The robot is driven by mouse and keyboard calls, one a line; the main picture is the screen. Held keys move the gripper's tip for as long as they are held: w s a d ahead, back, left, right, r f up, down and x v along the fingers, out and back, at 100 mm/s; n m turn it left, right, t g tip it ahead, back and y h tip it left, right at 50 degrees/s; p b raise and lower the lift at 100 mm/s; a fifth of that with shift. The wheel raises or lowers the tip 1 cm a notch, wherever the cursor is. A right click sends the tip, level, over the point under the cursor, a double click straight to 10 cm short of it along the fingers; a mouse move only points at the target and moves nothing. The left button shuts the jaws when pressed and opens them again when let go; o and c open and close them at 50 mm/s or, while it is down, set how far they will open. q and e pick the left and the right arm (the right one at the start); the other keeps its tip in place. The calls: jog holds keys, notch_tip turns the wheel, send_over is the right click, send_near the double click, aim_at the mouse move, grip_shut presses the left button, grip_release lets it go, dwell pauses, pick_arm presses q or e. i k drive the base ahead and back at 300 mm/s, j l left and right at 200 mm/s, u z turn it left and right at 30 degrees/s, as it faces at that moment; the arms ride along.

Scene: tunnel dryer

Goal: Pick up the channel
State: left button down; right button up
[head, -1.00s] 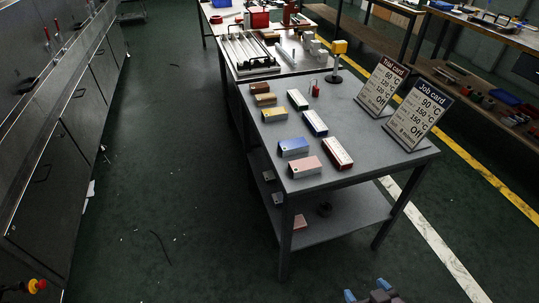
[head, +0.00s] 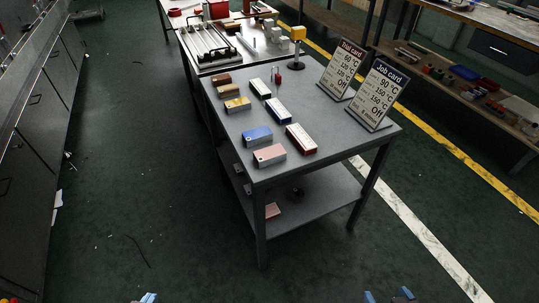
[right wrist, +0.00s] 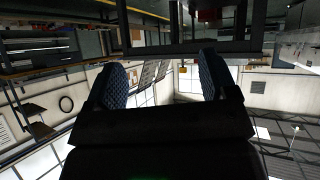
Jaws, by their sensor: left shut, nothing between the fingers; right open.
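I cannot tell for sure which piece is the channel. Pale grey metal pieces (head: 250,47), one of them long, lie on the far table beside the rack of rods, too small to make out their section. My left gripper (head: 148,298) shows only its blue tips at the bottom edge, shut and empty, well short of the tables. My right gripper (head: 389,297) shows at the bottom edge to the right. In the right wrist view its two blue ribbed fingers (right wrist: 164,80) stand wide apart with nothing between them.
Dark cabinets (head: 35,120) line the left. The floor between is mostly clear.

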aim_at(275, 153)
jog(key=i+j+z, duration=0.25)
jog(key=j, duration=0.35)
jog(key=i+j+z, duration=0.25)
jog(key=j, duration=0.4)
jog(key=j+z, duration=0.3)
jog(key=j, duration=0.35)
jog(key=j+z, duration=0.25)
jog(key=j, duration=0.45)
